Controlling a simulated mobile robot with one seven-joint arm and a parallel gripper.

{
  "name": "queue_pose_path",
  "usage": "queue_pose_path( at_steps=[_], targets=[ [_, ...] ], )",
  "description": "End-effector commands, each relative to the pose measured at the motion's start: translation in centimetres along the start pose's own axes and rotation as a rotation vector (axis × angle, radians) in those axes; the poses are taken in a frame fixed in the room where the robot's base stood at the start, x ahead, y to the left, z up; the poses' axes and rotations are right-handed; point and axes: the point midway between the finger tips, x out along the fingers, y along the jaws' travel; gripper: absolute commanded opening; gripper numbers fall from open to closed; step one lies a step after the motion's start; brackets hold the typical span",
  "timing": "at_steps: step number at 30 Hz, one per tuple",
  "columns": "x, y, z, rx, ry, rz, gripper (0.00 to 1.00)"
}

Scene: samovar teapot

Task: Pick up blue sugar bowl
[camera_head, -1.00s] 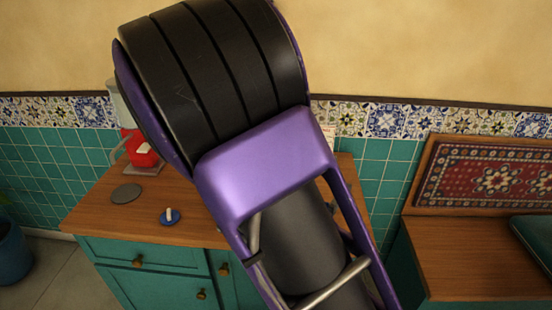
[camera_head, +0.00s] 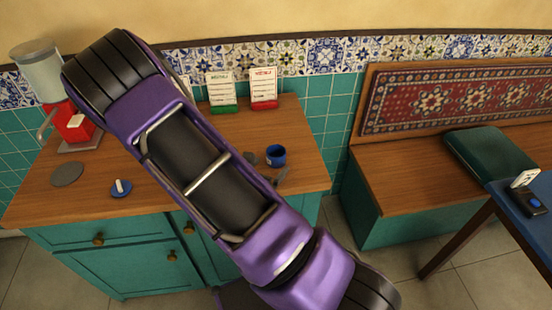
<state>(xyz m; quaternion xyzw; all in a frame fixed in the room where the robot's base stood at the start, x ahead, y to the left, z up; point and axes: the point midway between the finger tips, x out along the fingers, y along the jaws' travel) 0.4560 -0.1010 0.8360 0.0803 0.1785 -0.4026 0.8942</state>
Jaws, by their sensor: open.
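A small blue round bowl (camera_head: 276,156) with a dark open top stands upright on the wooden counter (camera_head: 292,115), just right of my arm. It fits the blue sugar bowl. A flat blue disc with a white upright knob (camera_head: 120,188), like a lid, lies on the counter left of my arm. My arm crosses the middle of the view, in front of part of the counter. I cannot make out my gripper; no fingers show clearly.
A red and grey dispenser (camera_head: 72,120) stands at the back left, with a grey disc (camera_head: 68,173) before it. Small grey items (camera_head: 282,177) lie by the bowl. A bench (camera_head: 395,190) and blue table (camera_head: 520,220) are right.

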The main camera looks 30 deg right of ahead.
Motion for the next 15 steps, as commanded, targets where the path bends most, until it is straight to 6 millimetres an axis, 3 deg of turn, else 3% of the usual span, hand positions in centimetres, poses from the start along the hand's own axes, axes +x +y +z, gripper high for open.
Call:
queue_pose_path(
  at_steps=[8, 15],
  targets=[
    [2.1, 0.0, 0.5, 0.002, -0.002, -0.002, 1.00],
    [5.6, 0.2, 1.1, 0.000, -0.002, 0.000, 1.00]
  ],
)
